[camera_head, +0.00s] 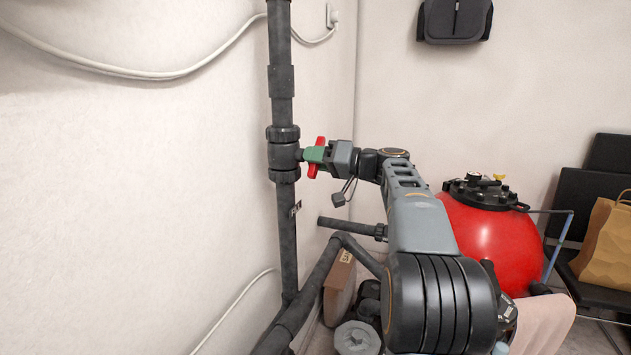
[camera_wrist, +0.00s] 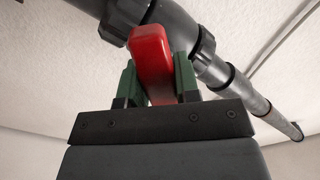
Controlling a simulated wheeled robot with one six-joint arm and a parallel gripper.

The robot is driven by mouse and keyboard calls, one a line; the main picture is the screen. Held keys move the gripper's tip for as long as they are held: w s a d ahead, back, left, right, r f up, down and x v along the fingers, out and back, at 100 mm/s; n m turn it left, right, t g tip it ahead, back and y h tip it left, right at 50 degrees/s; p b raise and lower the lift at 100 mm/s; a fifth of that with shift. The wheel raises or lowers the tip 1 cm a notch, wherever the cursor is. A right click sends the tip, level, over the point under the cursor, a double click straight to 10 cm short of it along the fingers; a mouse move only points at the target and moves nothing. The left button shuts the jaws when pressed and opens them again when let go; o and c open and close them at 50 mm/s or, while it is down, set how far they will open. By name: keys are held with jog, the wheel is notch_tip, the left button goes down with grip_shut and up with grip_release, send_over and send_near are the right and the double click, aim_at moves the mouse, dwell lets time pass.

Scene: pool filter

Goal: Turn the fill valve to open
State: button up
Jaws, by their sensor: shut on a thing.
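The fill valve's red handle (camera_head: 316,158) is on a black valve body (camera_head: 283,150) in the vertical dark pipe, left of centre in the head view. The handle (camera_wrist: 151,58) fills the middle of the wrist view, between two green fingers. My gripper (camera_head: 312,155) is shut on the handle, with the arm reaching in from the right. In the wrist view my gripper (camera_wrist: 158,82) has a finger on each side of the handle. In the head view the handle looks roughly upright, in line with the pipe. Its middle is hidden by the fingers.
A red filter tank (camera_head: 490,240) with a black top stands right of my arm. Lower pipes (camera_head: 325,272) and a brown box (camera_head: 340,275) are below. A dark chair (camera_head: 595,230) holding a paper bag (camera_head: 607,240) is at far right. The left wall is bare apart from a cable (camera_head: 130,72).

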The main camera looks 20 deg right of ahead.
jog(key=n+b, duration=0.4)
jog(key=b, duration=0.1)
jog(key=shift+f+n, duration=0.3)
jog(key=shift+f, duration=0.05)
jog(key=shift+w+d+r+n+b, duration=0.1)
jog(key=shift+n+b, duration=0.6)
jog(key=shift+n, duration=0.25)
jog(key=shift+r+n+b, duration=0.1)
jog(key=shift+n+b, duration=0.55)
jog(key=shift+n, duration=0.3)
jog(key=shift+r, duration=0.1)
jog(key=o, duration=0.9)
jog(key=v, duration=1.4)
jog(key=shift+p, duration=0.4)
jog(key=shift+r, duration=0.1)
